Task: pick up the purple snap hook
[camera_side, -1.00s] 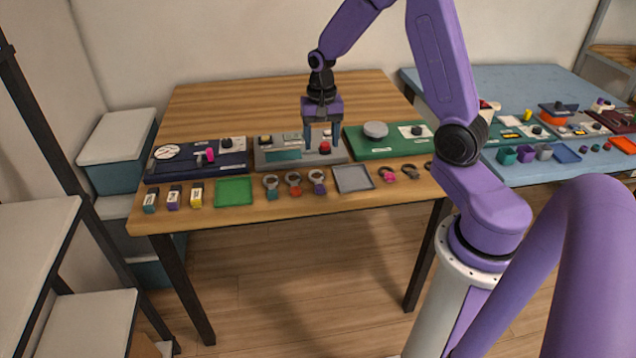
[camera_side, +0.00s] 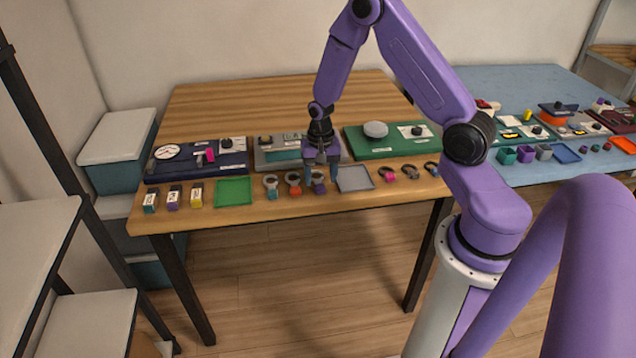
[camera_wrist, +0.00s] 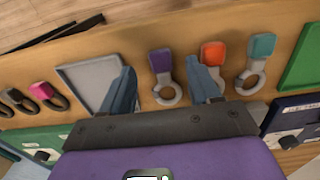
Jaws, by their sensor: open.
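The purple snap hook (camera_side: 319,188) lies near the front edge of the wooden table, partly hidden by my gripper in the side view. In the wrist view the purple snap hook (camera_wrist: 160,62) shows its purple block and grey ring between my two fingers. My gripper (camera_side: 321,182) is open, pointing down over the hook, with one finger on each side. In the wrist view my gripper (camera_wrist: 160,72) spans the hook with gaps visible on both sides. I cannot tell the exact height of the fingertips.
An orange-red snap hook (camera_wrist: 213,54) lies close beside one finger, with a teal snap hook (camera_wrist: 262,46) beyond it. A grey tray (camera_side: 354,178) is on the other side. A green tray (camera_side: 233,191) and boxed panels (camera_side: 382,139) stand nearby.

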